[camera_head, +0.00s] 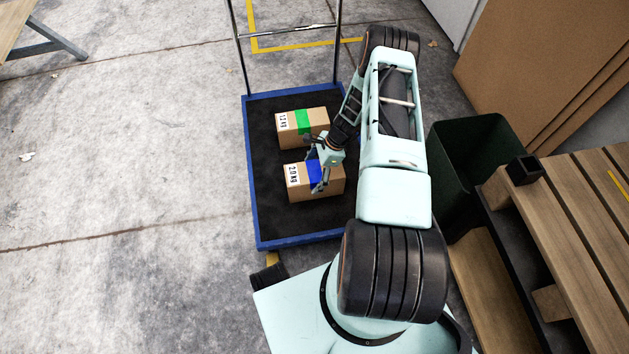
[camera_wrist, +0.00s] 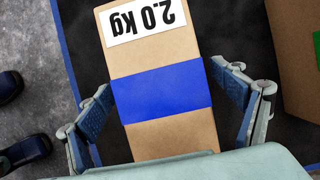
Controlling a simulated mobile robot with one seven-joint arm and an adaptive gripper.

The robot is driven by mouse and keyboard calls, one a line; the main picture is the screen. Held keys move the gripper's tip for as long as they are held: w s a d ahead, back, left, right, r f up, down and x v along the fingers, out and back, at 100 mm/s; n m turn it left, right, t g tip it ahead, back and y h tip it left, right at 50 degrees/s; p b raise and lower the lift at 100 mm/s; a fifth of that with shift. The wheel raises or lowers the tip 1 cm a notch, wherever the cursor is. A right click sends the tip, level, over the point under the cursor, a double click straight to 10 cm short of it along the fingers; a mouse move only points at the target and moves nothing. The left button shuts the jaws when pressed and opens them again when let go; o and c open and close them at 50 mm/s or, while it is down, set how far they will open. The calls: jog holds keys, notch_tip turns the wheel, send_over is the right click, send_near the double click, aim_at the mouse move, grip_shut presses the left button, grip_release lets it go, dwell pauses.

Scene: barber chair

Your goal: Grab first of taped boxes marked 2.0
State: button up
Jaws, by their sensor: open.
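A brown box with blue tape and a white label reading 2.0 kg (camera_head: 297,187) sits on a black-topped trolley. In the wrist view the same 2.0 kg box (camera_wrist: 155,55) lies between my open fingers, its label upside down. My gripper (camera_head: 319,178) is above and around the box's taped middle. In the wrist view my gripper (camera_wrist: 166,112) has one finger at each side of the box, with a small gap on both sides. Part of the box is hidden by my gripper's body.
A box with green tape marked 1.2 kg (camera_head: 287,122) stands behind it on the blue-rimmed trolley (camera_head: 251,175). A dark green bin (camera_head: 470,140) and a wooden pallet (camera_head: 575,220) are at the right. The floor at left is free.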

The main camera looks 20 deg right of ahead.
jog(key=b+x, duration=0.1)
jog(key=x, duration=0.3)
jog(key=shift+f, duration=0.1)
jog(key=shift+c, duration=0.3)
jog(key=c, duration=2)
jog(key=shift+w, duration=0.1)
jog(key=shift+c, duration=0.6)
jog(key=shift+r, duration=0.25)
